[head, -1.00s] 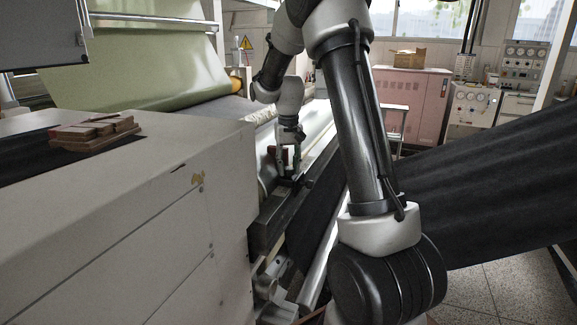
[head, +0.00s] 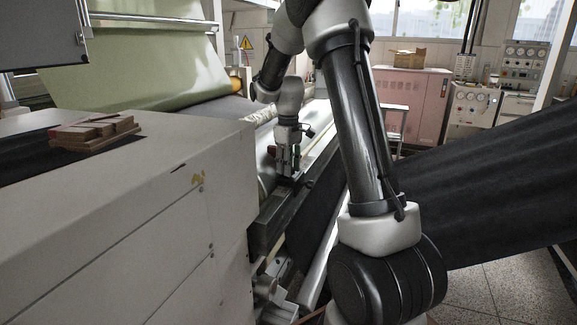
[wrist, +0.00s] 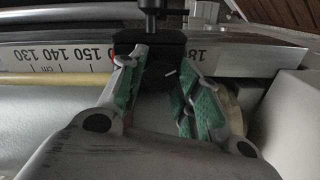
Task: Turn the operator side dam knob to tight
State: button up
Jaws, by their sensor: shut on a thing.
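The side dam knob (wrist: 158,78) is black and round with a short white pointer line, which slants up to the right in the wrist view. It sits on a black block (wrist: 150,43) beside a printed scale. My gripper (wrist: 163,62) has its two green-padded fingers on either side of the knob, shut on it. In the head view my gripper (head: 286,166) points down at the machine's dark edge rail, and the knob is too small to make out there. Any tight or loose label is not readable.
A white ruler (wrist: 60,55) with centimetre numbers runs along the rail. A dark vertical rod (wrist: 151,15) stands just beyond the knob. The white machine housing (head: 130,200) fills the left, with brown blocks (head: 95,131) on top. Black sheet (head: 480,195) stretches at right.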

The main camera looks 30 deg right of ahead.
dwell(0.5)
jog(key=o, duration=1.1)
jog(key=shift+c, duration=0.2)
notch_tip(320, 180, up, 12)
jog(key=shift+a+r, duration=0.1)
